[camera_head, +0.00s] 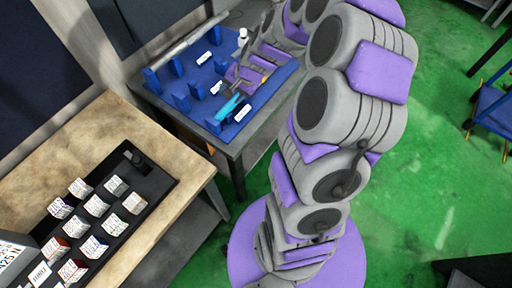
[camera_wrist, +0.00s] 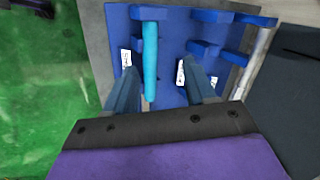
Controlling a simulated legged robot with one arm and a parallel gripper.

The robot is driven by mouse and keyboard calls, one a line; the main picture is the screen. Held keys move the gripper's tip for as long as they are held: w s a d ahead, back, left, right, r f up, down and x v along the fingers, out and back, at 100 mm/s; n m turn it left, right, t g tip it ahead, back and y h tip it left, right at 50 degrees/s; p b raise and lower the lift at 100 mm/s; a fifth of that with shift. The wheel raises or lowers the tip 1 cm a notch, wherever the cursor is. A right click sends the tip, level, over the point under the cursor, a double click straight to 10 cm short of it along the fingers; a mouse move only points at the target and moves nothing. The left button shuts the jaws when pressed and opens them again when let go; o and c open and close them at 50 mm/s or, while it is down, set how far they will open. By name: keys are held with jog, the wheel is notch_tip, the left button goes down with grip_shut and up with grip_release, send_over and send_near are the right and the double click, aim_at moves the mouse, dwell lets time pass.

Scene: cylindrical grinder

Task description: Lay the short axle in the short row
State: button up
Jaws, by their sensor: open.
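The cyan axle (camera_wrist: 150,60), a short slim rod, lies over the blue rack (camera_wrist: 172,60) in the wrist view. Its far end is at a blue support (camera_wrist: 138,12). It also shows near the front right edge of the rack in the head view (camera_head: 229,107). My gripper (camera_wrist: 159,72) is open, with one finger on each side of the axle and a gap to both. Whether the axle's near end rests on a support is not clear. Several blue supports (camera_head: 182,102) stand in rows with white labels (camera_head: 217,87), which I cannot read.
A long pale rod (camera_head: 190,41) lies along the back of the rack. The rack stands on a grey table (camera_head: 236,146). A wooden bench (camera_head: 120,117) at the left holds a black tray (camera_head: 160,180) with several small printed blocks. The green floor at right is mostly free.

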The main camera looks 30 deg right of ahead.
jog(key=s+a+r+n+g, duration=0.4)
jog(key=s+a+r+n, duration=0.4)
jog(key=s+a, duration=0.55)
jog(key=s+d+r+n+g+h, duration=0.1)
jog(key=s+r, duration=0.1)
jog(key=s, duration=0.7)
jog(key=s+d+r+n+g+h, duration=0.1)
jog(key=s+r+n+h, duration=0.1)
jog(key=s, duration=0.7)
jog(key=shift+s+r, duration=0.35)
jog(key=shift+r, duration=0.05)
